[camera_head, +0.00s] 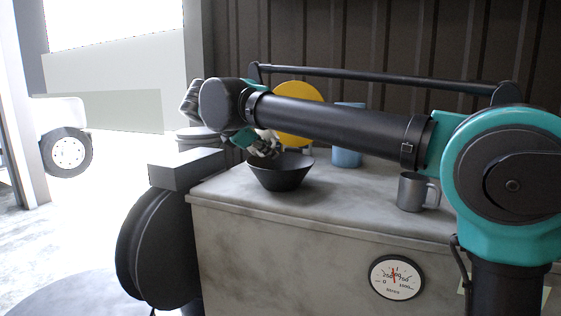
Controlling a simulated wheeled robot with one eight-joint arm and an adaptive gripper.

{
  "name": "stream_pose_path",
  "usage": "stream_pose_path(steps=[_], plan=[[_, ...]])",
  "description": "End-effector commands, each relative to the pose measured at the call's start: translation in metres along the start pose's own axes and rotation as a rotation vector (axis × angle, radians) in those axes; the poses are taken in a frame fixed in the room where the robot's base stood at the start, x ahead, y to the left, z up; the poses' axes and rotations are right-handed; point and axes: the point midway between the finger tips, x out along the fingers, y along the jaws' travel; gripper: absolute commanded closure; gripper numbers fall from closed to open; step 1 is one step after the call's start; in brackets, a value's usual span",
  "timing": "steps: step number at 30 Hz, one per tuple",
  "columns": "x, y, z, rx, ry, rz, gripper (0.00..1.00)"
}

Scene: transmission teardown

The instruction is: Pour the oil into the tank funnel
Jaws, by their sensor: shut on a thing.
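A dark bowl (280,177) sits upright at the left front of the grey counter (318,205). My gripper (267,152) is at the bowl's far rim and looks shut on it; the fingertips are small and partly hidden. The inside of the bowl shows only as a thin strip, and I cannot see any oil in it. I cannot make out a tank funnel for certain. A grey round-topped thing (196,133) stands left of my gripper, partly hidden behind my arm and a grey block.
A grey mug (412,192) stands on the counter's right part. A blue container (347,154) and a yellow disc (301,108) are behind my arm. A dial gauge (396,278) is on the counter's front. A grey block (187,170) over a black drum (158,245) stands left.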

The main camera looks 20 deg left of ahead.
Motion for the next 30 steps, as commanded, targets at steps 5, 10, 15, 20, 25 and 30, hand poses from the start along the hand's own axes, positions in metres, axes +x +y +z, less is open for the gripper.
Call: stream_pose_path(steps=[5,10,15,20,25,30], plan=[[0.0036,-0.0031,-0.0066,0.068,0.077,0.005,1.0],[0.0023,-0.0015,-0.0067,0.111,0.126,0.009,1.0],[0.0015,-0.0008,-0.0063,0.14,0.158,0.012,1.0],[0.0008,-0.0004,-0.006,0.159,0.178,0.014,1.0],[0.0003,0.0,-0.0062,0.175,0.198,0.016,1.0],[0.0017,-0.0011,-0.0081,0.199,0.223,0.019,1.0]])
